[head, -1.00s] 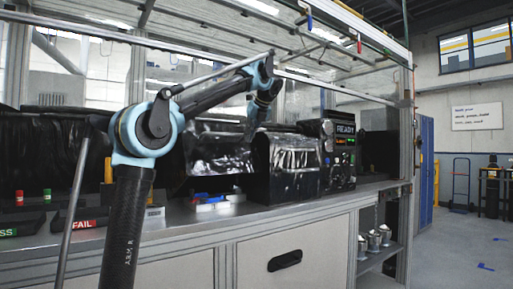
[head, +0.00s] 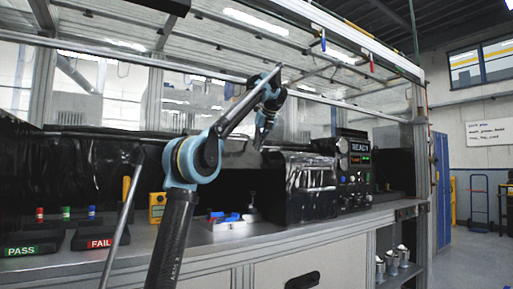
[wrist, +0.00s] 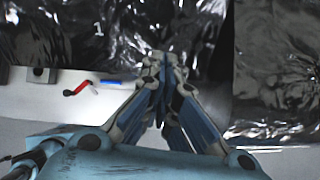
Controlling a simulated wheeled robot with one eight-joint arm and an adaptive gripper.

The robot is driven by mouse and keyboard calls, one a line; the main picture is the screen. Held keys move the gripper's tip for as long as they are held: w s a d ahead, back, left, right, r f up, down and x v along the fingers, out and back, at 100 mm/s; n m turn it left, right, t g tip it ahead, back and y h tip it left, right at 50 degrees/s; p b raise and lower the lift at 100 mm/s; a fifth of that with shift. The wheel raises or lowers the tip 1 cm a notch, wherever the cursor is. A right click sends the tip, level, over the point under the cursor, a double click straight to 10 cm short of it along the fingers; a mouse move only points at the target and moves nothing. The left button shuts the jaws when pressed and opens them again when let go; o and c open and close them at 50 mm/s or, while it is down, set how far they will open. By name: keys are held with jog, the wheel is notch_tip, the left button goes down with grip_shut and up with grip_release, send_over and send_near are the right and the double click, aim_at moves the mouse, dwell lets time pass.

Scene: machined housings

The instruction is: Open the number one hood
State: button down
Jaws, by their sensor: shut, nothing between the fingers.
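The number one hood (wrist: 100,40) is a glossy black crinkled cover with a white "1", at the top left of the wrist view. In the head view the space behind my forearm (head: 236,160) is dark, and I cannot clearly make out the hood's front there. My gripper (wrist: 165,62) is shut and empty, its tips at the hood's right edge; I cannot tell whether they touch. In the head view my gripper (head: 259,146) hangs at the top of that dark space, left of a second glossy black hood (head: 312,185).
A pale fixture (wrist: 45,92) with red and blue parts lies below the hood's edge. An instrument stack (head: 358,160) reading READY stands right of the second hood. PASS (head: 35,250) and FAIL (head: 100,242) trays and a yellow meter (head: 157,208) are at left.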

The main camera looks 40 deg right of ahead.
jog(key=shift+r, duration=0.1)
jog(key=s+a+r, duration=0.1)
jog(key=s+r, duration=0.1)
jog(key=s, duration=0.5)
jog(key=s+a+r, duration=0.1)
jog(key=s+a, duration=0.1)
jog(key=s, duration=0.5)
jog(key=shift+s+a+r, duration=0.2)
jog(key=shift+r, duration=0.2)
